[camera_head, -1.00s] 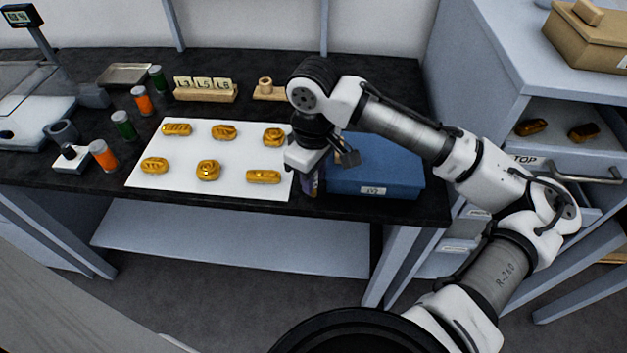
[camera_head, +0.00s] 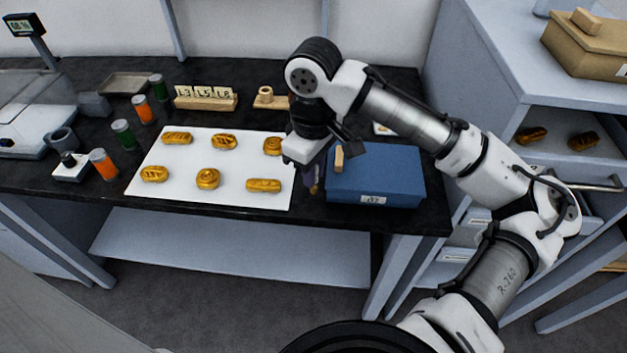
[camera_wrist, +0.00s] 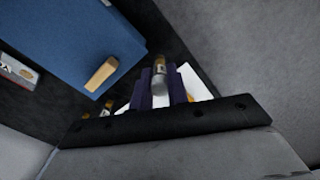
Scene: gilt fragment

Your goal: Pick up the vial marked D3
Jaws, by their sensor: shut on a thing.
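My gripper (camera_head: 312,182) is over the front of the black bench, between the white sheet and the blue box. In the wrist view its purple fingers (camera_wrist: 160,88) are shut on a small vial (camera_wrist: 160,80) with a gold-brown cap and clear body. The marking on this vial cannot be read. In the head view the gripper largely hides the vial. Another small capped thing (camera_wrist: 107,107), perhaps a vial, shows below left of the fingers in the wrist view, partly hidden.
The blue box (camera_head: 385,172) with a wooden handle (camera_head: 339,158) stands close right of my gripper. The white sheet (camera_head: 225,200) with several gilt pieces lies left. Orange (camera_head: 103,163) and green (camera_head: 124,132) jars stand farther left. A cabinet (camera_head: 500,70) stands right.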

